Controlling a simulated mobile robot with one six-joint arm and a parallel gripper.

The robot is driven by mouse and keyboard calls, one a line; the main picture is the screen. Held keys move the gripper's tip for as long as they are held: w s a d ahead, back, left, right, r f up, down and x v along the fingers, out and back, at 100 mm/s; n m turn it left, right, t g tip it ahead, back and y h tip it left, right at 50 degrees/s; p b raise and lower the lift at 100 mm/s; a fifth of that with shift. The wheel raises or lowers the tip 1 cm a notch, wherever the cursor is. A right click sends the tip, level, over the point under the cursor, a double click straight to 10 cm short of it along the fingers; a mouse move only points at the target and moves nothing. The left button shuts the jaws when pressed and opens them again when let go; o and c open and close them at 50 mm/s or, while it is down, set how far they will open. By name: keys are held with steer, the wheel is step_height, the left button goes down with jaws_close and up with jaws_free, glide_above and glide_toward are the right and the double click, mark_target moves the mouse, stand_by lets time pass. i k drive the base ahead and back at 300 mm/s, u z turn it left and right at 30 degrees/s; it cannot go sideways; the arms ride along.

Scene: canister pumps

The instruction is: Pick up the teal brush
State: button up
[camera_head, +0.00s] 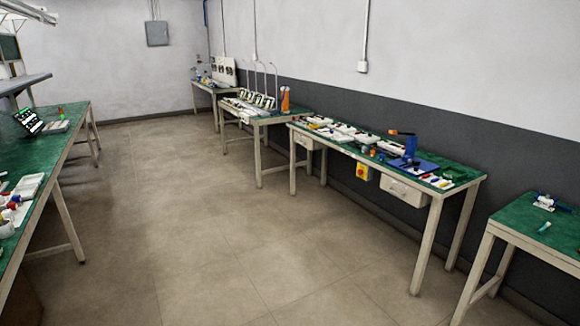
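A small teal item (544,227), which looks like the teal brush, lies on the green top of the near right table (518,224). It is slim and lies at a slant, close to a small white and blue item (548,202). It is too small to make out bristles or handle. My gripper is not in view.
A long green-topped workbench (455,170) with trays, tools and a blue press (409,152) stands along the right wall. More benches stand behind it. A green bench (62,143) with trays and a screen runs along the left. The floor (210,220) between is clear.

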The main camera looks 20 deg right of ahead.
mark_target(541, 231)
steer(key=u, duration=0.05)
steer(key=i, duration=1.6)
steer(key=z, duration=0.65)
steer(key=i, duration=0.7)
steer(key=z, duration=0.95)
steer(key=i, duration=1.05)
steer(key=z, duration=0.3)
